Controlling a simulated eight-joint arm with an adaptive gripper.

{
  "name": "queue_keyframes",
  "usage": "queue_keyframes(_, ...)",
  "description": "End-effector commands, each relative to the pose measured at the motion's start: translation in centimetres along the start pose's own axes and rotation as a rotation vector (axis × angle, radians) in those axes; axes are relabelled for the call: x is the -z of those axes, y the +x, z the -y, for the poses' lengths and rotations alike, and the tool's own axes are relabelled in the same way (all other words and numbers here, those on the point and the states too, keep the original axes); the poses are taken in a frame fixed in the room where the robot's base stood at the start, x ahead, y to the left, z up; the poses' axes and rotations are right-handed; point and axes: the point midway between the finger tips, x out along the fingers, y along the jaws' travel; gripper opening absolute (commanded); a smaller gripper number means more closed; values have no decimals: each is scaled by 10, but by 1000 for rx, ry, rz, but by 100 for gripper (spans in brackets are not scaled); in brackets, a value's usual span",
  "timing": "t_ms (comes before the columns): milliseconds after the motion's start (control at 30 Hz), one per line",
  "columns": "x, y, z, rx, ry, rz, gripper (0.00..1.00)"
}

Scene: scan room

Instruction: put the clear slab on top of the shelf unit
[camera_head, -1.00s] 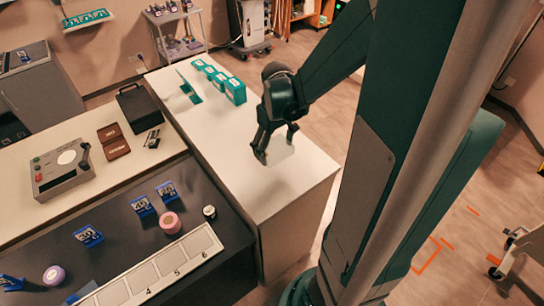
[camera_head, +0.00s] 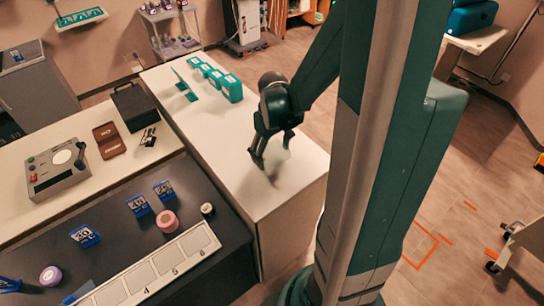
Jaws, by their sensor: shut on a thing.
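My gripper (camera_head: 272,152) is at the front right part of the white counter (camera_head: 225,185), fingers pointing down. It is shut on the clear slab (camera_head: 283,157), a pale see-through pane that is hard to make out between and beside the fingers. A faint shadow lies below it on the counter; I cannot tell how far above the surface it is. A grey cabinet (camera_head: 38,84) with a dark opening stands at the far left. A grey shelved cart (camera_head: 170,38) stands at the back. I cannot tell which of them is the shelf unit.
Teal boxes (camera_head: 231,88) stand at the counter's far end. On the left are a black box (camera_head: 135,106), a brown case (camera_head: 109,140) and a grey device (camera_head: 58,172). A dark bench holds blue stands and a numbered strip (camera_head: 150,272). My arm hides part of the right.

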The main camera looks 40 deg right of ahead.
Motion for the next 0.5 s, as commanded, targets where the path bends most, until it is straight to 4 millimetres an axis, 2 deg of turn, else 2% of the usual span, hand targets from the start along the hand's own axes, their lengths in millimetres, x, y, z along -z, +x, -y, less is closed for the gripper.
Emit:
queue_keyframes(200, 0, 15, 0, 0, 0, 0, 52)
queue_keyframes(500, 0, 16, 0, 0, 0, 0, 52)
